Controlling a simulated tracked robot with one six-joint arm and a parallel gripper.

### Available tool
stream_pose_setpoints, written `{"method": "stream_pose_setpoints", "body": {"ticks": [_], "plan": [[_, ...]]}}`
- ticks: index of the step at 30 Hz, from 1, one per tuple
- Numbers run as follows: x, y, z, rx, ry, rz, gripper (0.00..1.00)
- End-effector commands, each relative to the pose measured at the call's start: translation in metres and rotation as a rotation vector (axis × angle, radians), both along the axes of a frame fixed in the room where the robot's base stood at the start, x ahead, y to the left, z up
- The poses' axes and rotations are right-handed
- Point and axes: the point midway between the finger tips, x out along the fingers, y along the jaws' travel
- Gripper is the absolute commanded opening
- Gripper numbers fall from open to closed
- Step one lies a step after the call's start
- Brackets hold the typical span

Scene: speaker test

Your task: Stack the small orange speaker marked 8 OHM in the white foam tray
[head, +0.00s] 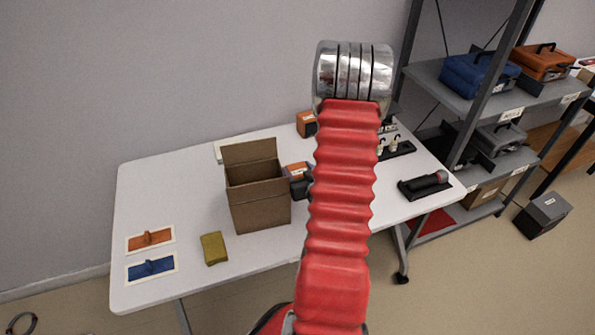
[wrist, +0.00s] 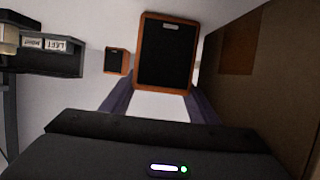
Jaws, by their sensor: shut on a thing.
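My gripper (wrist: 160,100) is shut on an orange speaker (wrist: 165,55) with a black grille; its small label is too blurred to read. In the head view the held speaker (head: 296,169) shows just right of the cardboard box, partly behind my red arm. A second orange speaker (wrist: 116,60) stands farther off in the wrist view. In the head view an orange speaker (head: 305,124) stands near the table's back edge. A low white piece (head: 219,152), perhaps the foam tray, shows at the back edge, mostly hidden behind the box.
An open cardboard box (head: 259,208) stands close to my gripper, at the right in the wrist view (wrist: 265,90).

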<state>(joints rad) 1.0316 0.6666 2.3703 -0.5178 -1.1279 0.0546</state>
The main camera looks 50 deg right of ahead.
Motion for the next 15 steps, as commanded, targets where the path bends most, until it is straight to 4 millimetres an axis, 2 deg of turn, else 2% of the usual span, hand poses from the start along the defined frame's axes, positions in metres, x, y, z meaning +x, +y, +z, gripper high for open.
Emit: {"method": "stream_pose_setpoints", "body": {"ticks": [11, 12, 15], "plan": [[0.0002, -0.0009, -0.0011, -0.002, -0.003, -0.001, 0.14], [-0.0001, -0.0005, -0.0018, -0.001, -0.001, -0.001, 0.57], [-0.0002, -0.0006, -0.0016, -0.001, -0.001, -0.001, 0.62]]}}
